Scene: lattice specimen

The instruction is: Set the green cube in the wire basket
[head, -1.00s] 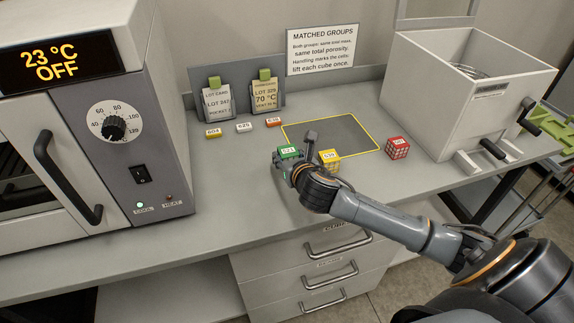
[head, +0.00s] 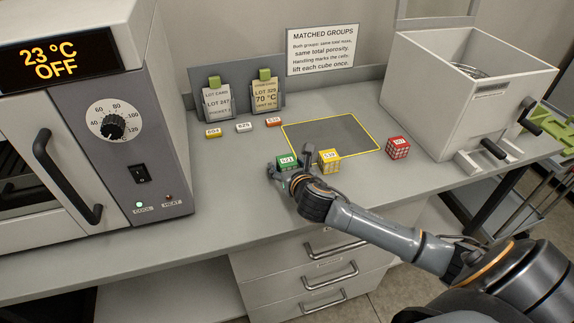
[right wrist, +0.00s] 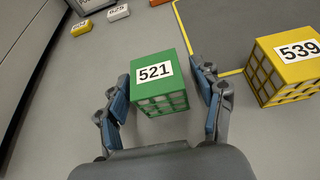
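The green cube (head: 286,160), labelled 521, sits on the bench at the front left corner of the yellow-outlined grey mat; it also shows in the right wrist view (right wrist: 158,82). My right gripper (head: 286,170) is low at the cube. In the right wrist view its fingers (right wrist: 163,95) are open on either side of the cube, with narrow gaps visible at both sides. A metal wire rim (head: 482,72), possibly the wire basket, shows inside the white open-topped box (head: 455,115); most of it is hidden by the walls. My left gripper is out of view.
A yellow cube (head: 329,160), labelled 539, stands close right of my right gripper. A red cube (head: 398,148) is farther right. Several small labelled tags, including a white one (head: 244,127), lie behind left. An oven (head: 140,130) stands left.

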